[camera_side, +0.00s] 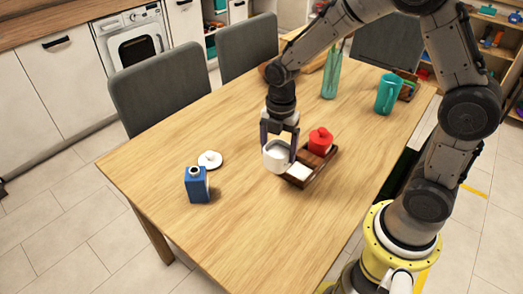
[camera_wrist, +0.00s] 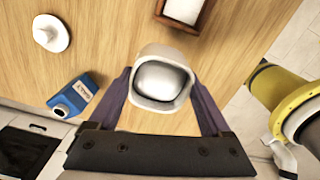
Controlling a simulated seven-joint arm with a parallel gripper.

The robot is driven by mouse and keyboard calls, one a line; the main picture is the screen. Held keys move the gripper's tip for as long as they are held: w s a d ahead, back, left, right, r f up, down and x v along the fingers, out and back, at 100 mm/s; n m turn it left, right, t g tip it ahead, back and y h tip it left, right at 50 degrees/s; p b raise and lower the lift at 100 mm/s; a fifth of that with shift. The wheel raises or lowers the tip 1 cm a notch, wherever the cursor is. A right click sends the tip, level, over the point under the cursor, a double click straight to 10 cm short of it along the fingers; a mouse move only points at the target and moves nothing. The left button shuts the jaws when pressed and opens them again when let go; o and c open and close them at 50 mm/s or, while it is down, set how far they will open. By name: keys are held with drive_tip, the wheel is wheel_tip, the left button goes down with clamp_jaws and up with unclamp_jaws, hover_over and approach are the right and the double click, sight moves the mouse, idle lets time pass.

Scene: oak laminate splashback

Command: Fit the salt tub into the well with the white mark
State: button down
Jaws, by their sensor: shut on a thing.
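My gripper (camera_side: 279,138) is shut on a white, open-topped tub (camera_side: 276,157), which I take for the salt tub. The tub also shows between the fingers in the wrist view (camera_wrist: 160,82), with a smooth greyish inside. It is held upright or nearly so, just left of the dark wooden tray (camera_side: 311,180). The tray's near well holds a white mark (camera_side: 299,171), which also shows at the top of the wrist view (camera_wrist: 184,10). A red lidded pot (camera_side: 320,141) sits in the tray's far part. The tub and gripper hide part of the tray in the side view.
A blue carton (camera_side: 196,185) and a white knobbed lid (camera_side: 210,159) stand on the table to the left. A teal mug (camera_side: 388,94) and a green glass vase (camera_side: 331,75) are farther back. The table's front middle is clear.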

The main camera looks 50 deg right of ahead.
drive_tip(key=s+d+r, duration=0.2)
drive_tip(key=s+d, duration=0.1)
drive_tip(key=s, duration=0.4)
drive_tip(key=s+d+r, duration=0.1)
drive_tip(key=s+d, duration=0.2)
drive_tip(key=s, duration=0.5)
drive_tip(key=w+d+f, duration=0.1)
drive_tip(key=w+f, duration=0.2)
drive_tip(key=w, duration=0.1)
drive_tip(key=w+d+f, duration=0.1)
drive_tip(key=w+f, duration=0.2)
drive_tip(key=w, duration=0.2)
drive_tip(key=w+d+f, duration=0.2)
drive_tip(key=w+f, duration=0.2)
drive_tip(key=shift+w, duration=0.2)
drive_tip(key=shift+f, duration=1.45)
drive_tip(key=shift+f, duration=0.15)
unclamp_jaws()
